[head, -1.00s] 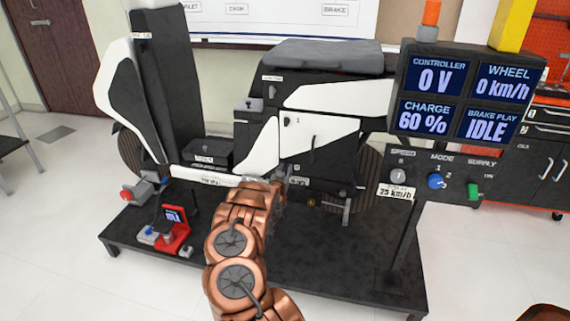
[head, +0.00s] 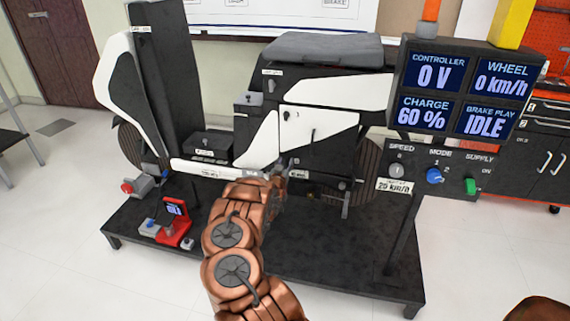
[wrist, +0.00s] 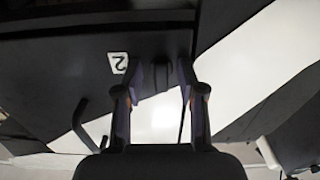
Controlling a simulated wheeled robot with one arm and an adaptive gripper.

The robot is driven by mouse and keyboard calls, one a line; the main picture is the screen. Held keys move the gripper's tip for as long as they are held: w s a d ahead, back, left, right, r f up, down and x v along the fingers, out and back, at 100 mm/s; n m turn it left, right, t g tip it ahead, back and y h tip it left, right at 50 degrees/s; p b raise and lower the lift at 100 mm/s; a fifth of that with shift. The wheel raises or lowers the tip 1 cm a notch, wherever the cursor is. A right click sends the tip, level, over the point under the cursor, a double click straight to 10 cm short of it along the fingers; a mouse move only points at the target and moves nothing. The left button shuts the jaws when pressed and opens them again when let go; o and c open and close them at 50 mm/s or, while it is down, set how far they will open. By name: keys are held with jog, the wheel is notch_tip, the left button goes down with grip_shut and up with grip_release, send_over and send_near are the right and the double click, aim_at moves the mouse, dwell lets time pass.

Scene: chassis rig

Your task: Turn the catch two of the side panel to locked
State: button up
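The side panel (head: 318,132) is a white and black cover on the middle of the chassis rig. In the wrist view the panel (wrist: 160,118) fills much of the background, and a tag marked 2 (wrist: 118,63) lies left of my fingers. Catch two (wrist: 157,80) is a small dark knob beside that tag. My gripper (wrist: 160,74) is open, with one finger on each side of the catch; I cannot tell if either finger touches it. In the head view my gripper (head: 278,183) is at the panel's lower edge, and my arm hides part of that area.
The display and switch board (head: 460,95) stands to the right on a post. A red stand with a small screen (head: 175,222) sits on the platform (head: 330,262) at left. A dark bar handle (wrist: 82,122) is left of my fingers in the wrist view.

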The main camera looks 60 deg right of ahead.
jog(key=shift+a, duration=0.15)
jog(key=v, duration=1.1)
jog(key=shift+a, duration=0.35)
jog(key=shift+s, duration=0.15)
dwell(0.4)
